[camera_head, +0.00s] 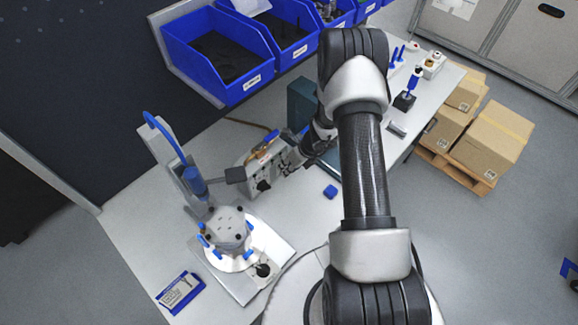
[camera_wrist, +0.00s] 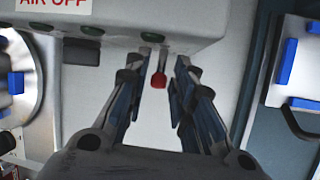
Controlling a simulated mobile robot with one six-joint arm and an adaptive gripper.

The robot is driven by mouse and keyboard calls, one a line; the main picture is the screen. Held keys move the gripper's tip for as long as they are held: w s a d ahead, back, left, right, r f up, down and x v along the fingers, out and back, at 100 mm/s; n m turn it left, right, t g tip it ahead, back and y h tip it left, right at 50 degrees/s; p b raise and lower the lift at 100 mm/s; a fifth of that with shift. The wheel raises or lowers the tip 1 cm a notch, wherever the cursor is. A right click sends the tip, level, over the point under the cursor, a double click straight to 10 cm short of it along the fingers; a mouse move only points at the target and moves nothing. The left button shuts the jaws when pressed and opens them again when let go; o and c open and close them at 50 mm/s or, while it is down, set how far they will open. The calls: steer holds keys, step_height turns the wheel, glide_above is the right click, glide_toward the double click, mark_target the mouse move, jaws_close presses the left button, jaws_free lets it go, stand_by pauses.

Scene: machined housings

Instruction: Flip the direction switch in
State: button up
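A grey control box (camera_head: 255,168) stands on the bench, beside the round fixture. In the wrist view the edge of the box (camera_wrist: 130,28) runs across the top, with a red "AIR OFF" label. A small red-tipped lever (camera_wrist: 158,81) sticks out from that edge on a thin stem; it looks like the direction switch. My gripper (camera_wrist: 163,64) is at the box, fingers apart on either side of the lever, with visible gaps to the red tip. In the head view my gripper (camera_head: 290,156) is at the box's right side, and the lever cannot be made out.
A round fixture (camera_head: 228,232) with blue clamps stands left of the box on a metal plate. A blue block (camera_head: 330,191) lies right of it. Blue bins (camera_head: 232,85) line the back. A blue-edged card holder (camera_head: 181,292) lies at the front left.

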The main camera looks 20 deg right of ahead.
steer(key=shift+o, duration=0.5)
steer(key=shift+r, duration=0.15)
steer(key=v, duration=1.1)
steer(key=shift+s+d+r, duration=0.15)
steer(key=shift+r, duration=0.2)
steer(key=s+a+r+n+b, duration=0.3)
steer(key=a+r+n+b, duration=0.1)
steer(key=a+r+n, duration=0.3)
steer(key=s+a+r+n+b, duration=0.2)
steer(key=a+r+n+b, duration=0.25)
steer(key=r+n, duration=0.35)
steer(key=s+a+r+n+t+h+b, duration=0.1)
steer(key=s+n+b, duration=0.6)
steer(key=s+n, duration=1)
steer(key=shift+s+a+n+h, duration=0.4)
steer(key=shift+s+a+h, duration=0.15)
steer(key=shift+s+h, duration=0.45)
